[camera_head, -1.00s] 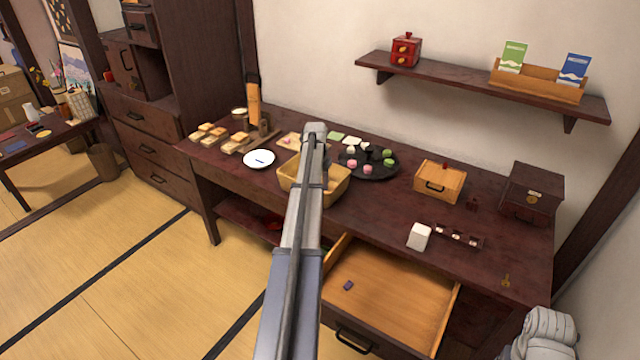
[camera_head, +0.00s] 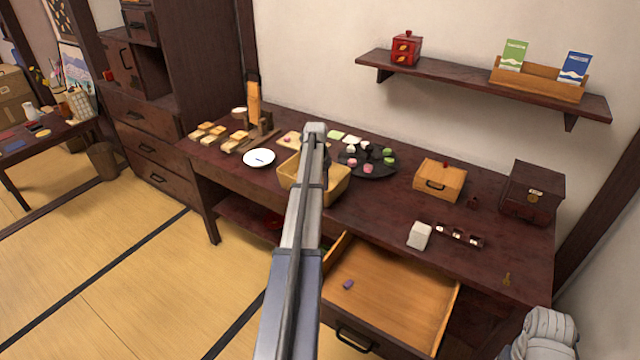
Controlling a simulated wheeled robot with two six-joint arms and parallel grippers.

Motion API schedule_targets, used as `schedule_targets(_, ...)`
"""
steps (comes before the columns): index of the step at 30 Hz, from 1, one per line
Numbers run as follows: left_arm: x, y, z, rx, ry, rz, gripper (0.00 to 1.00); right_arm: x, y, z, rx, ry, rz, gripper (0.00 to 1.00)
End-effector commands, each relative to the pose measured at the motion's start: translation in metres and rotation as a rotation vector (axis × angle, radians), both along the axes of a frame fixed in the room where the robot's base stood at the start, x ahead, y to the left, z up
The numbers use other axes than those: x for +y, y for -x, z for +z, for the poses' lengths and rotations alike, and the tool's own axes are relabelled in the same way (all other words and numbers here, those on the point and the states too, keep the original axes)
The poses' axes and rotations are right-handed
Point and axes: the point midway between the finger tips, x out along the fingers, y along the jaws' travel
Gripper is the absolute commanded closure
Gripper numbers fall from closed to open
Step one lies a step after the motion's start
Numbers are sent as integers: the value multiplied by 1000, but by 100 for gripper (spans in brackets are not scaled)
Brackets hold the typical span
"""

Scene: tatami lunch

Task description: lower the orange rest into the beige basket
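The beige basket (camera_head: 337,190) stands on the dark desk near its front edge, behind my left arm. That arm rises through the middle of the view and covers part of the basket, including much of its inside. My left gripper is hidden behind the arm's end over the basket, so its fingers cannot be made out. I cannot make out the orange rest. A small purple piece (camera_head: 348,285) lies in the open drawer (camera_head: 395,290). My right gripper is out of view; only part of my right arm shows at the bottom right.
Left of the basket are a white plate (camera_head: 259,158) and wooden boards with food. A dark round tray (camera_head: 368,172) with sweets is behind it to the right. A small wooden box (camera_head: 440,181), a white block (camera_head: 419,235) and a slotted dark holder (camera_head: 458,236) stand further right.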

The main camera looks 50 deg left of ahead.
Motion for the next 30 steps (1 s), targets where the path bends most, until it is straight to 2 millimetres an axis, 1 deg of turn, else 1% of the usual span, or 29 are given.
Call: schedule_targets(30,0,0,-15,0,0,0,100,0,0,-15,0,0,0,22)
